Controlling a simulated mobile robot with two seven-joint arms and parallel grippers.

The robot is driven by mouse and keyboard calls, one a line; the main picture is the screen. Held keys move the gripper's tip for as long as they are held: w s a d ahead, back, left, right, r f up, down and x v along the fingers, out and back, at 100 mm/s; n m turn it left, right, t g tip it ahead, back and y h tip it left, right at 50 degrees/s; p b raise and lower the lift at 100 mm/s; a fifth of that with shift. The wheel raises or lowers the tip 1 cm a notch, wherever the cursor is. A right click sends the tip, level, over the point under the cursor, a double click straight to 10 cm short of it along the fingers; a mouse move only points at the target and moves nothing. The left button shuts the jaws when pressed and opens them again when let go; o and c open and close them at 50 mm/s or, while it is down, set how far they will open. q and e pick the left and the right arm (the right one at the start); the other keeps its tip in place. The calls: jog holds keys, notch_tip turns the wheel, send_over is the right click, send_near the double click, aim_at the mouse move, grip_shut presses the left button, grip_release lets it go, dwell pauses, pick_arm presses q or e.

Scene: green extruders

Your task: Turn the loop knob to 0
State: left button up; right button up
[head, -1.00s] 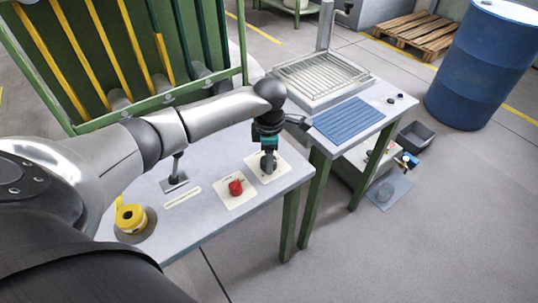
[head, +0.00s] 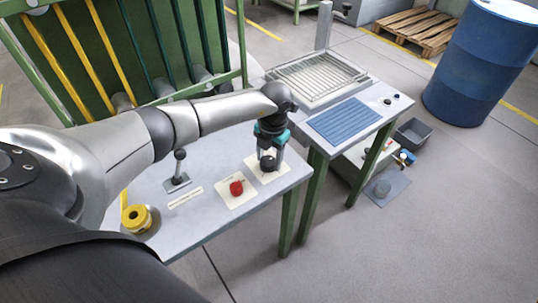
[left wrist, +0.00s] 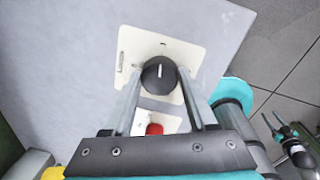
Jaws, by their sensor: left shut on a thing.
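The loop knob (head: 268,164) is round and black and sits on a cream plate (left wrist: 185,52) near the table's right end. In the left wrist view the knob (left wrist: 158,78) has a white pointer line towards the top of the picture. My left gripper (head: 268,157) comes down over it, and its two fingers (left wrist: 160,80) are shut on the knob from both sides. The plate's markings are too small to read. In the left wrist view my right gripper (left wrist: 277,122) hangs off to the right, away from the table, with its fingers apart.
A red knob (head: 236,188) on its own plate sits close to the left of the loop knob. A second table with a blue ribbed mat (head: 346,120) stands to the right.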

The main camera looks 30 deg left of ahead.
pick_arm(q)
jog(key=n+p, duration=0.1)
jog(key=n, duration=0.3)
jog(key=shift+a+r+n+p, duration=0.1)
jog(key=shift+n+p, duration=0.2)
jog(key=n+p, duration=0.1)
jog(key=n, duration=0.2)
jog(key=shift+n+g, duration=0.3)
jog(key=n+p, duration=0.2)
jog(key=n, duration=0.2)
jog(key=shift+a, duration=0.1)
jog(key=shift+n+h+p, duration=0.3)
jog(key=shift+n+p, duration=0.55)
jog(key=shift+n, duration=1.25)
jog(key=o, duration=1.4)
jog(key=shift+c, duration=0.2)
